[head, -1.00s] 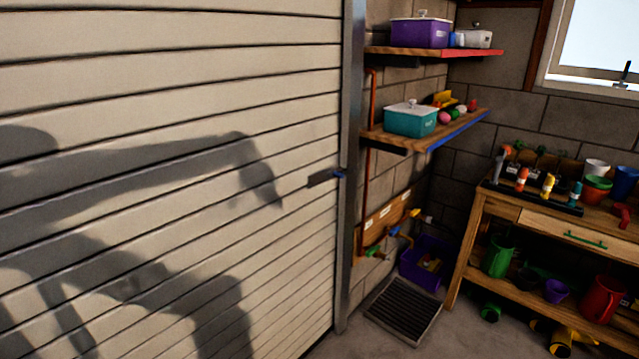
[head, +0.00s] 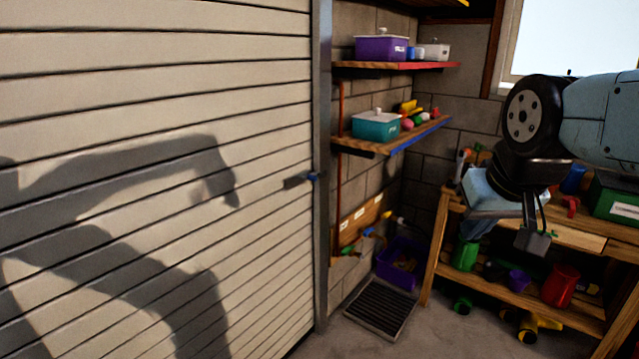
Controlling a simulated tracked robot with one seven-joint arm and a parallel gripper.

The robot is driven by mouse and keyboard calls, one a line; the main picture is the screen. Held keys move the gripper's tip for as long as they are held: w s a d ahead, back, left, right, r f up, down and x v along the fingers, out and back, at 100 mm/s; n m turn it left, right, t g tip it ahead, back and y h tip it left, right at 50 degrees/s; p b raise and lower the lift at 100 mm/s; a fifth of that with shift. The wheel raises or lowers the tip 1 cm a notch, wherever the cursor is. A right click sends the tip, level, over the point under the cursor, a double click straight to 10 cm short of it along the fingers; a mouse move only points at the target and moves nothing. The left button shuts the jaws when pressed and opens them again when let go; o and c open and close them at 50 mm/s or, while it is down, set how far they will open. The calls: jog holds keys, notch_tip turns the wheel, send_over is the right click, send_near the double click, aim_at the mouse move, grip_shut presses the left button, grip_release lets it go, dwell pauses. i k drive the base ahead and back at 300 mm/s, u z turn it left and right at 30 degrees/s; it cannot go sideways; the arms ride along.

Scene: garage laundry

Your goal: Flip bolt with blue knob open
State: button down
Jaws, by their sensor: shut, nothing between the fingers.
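The bolt (head: 295,182) is a dark flat bar on the right edge of the pale slatted garage door, at mid-height. Its small blue knob (head: 313,177) sits at the bar's right end, against the grey metal door post. My gripper (head: 476,230) hangs below my pale blue arm in the right half of the head view, in front of the workbench. It is shut and empty, well to the right of the bolt and apart from it.
Two wall shelves hold a purple box (head: 382,48) and a teal box (head: 376,125), right of the post. A wooden workbench (head: 570,236) with pots and jugs stands behind my arm. A dark floor grate (head: 380,306) lies below. The space before the door is clear.

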aim_at(310, 177)
jog(key=u, duration=0.1)
jog(key=i, duration=1)
jog(key=z, duration=0.1)
